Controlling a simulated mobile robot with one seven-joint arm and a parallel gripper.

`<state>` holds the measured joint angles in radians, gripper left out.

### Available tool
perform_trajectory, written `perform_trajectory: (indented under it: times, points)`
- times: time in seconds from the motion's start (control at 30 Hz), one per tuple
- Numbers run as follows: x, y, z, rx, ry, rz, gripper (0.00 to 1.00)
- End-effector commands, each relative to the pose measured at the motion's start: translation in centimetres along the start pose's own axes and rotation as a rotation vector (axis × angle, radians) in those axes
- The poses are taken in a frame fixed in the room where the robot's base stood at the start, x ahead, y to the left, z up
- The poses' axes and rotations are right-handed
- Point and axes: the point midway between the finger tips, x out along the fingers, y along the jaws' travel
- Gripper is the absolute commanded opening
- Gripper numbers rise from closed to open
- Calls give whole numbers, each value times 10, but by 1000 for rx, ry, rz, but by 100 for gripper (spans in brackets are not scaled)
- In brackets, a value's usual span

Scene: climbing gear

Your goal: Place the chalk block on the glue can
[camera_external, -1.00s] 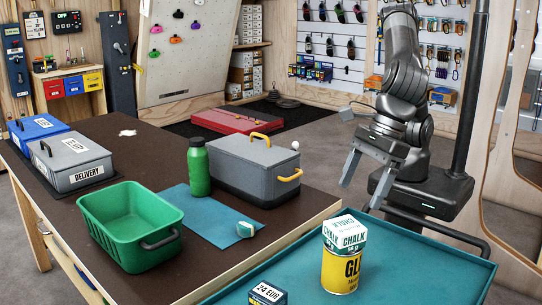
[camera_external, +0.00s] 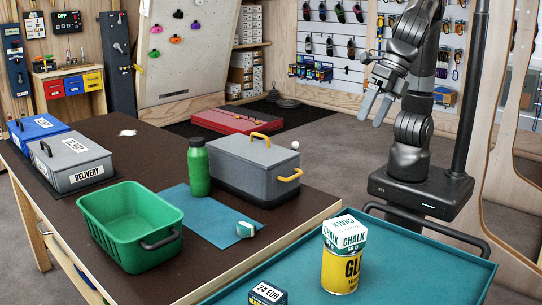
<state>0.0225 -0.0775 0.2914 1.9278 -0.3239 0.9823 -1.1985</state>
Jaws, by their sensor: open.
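The chalk block (camera_external: 345,236) is a white and green box marked CHALK. It rests on top of the yellow glue can (camera_external: 340,271), which stands upright on the teal tray surface at the front right. The block looks level, and its edges reach slightly past the can's top. My gripper (camera_external: 370,115) is open and empty. It is raised well above and behind the can, clear of both things, with its fingers pointing down and to the left.
A small dark box marked 24 EUR (camera_external: 267,294) lies on the teal tray (camera_external: 420,262). The brown table (camera_external: 150,152) to the left holds a green bin (camera_external: 130,225), a green bottle (camera_external: 199,167) and a grey toolbox (camera_external: 255,168). The tray's right part is clear.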

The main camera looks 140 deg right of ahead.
Motion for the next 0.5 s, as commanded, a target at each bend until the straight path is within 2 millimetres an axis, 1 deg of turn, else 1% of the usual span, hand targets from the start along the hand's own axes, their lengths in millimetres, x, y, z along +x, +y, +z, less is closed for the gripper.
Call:
perform_trajectory:
  times: [0.03, 0.17, 0.2, 0.33, 0.5]
  points:
    - [-10, -18, 10, 114, 1, 9, 80]
    - [-25, -62, 31, 433, 22, 15, 80]
    - [-28, -76, 37, 533, 31, 15, 80]
    - [-36, -122, 52, 855, 73, 13, 80]
    - [-39, -178, 63, 1258, 145, -10, 80]
